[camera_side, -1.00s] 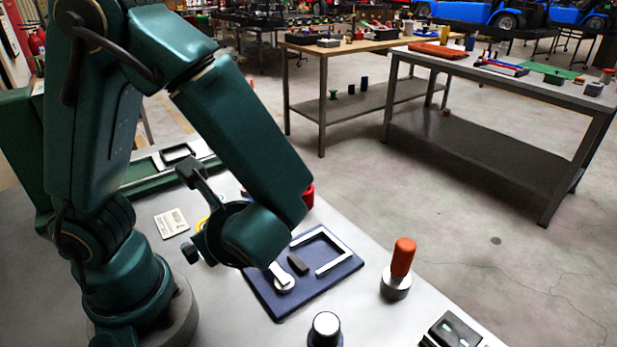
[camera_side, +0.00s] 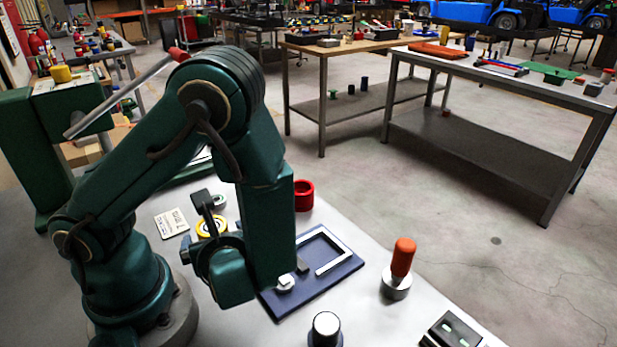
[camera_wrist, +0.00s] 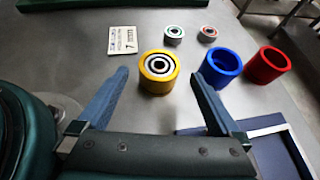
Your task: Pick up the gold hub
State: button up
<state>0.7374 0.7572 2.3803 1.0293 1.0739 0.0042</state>
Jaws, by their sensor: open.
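The gold hub (camera_wrist: 156,84) stands upright on the grey bench in the wrist view, with a silver and black bearing-like ring in its top. In the side view the gold hub (camera_side: 202,228) shows as a yellow ring just behind my wrist, partly covered by it. My gripper (camera_wrist: 160,76) is open and empty. In the wrist view its two blue-grey fingers reach toward the hub, one on each side in the picture, and the hub appears beyond their tips.
A blue ring (camera_wrist: 220,78) and a red ring (camera_wrist: 262,70) stand right of the hub. Two small bearings (camera_wrist: 174,34) (camera_wrist: 208,34) and a printed card (camera_wrist: 122,39) lie behind. A navy fixture plate (camera_side: 340,272) and an orange-handled tool (camera_side: 402,260) are nearby.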

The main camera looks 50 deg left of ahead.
jog(key=shift+x, duration=2.35)
jog(key=c, duration=1.4)
grip_shut()
jog(key=shift+r, duration=0.1)
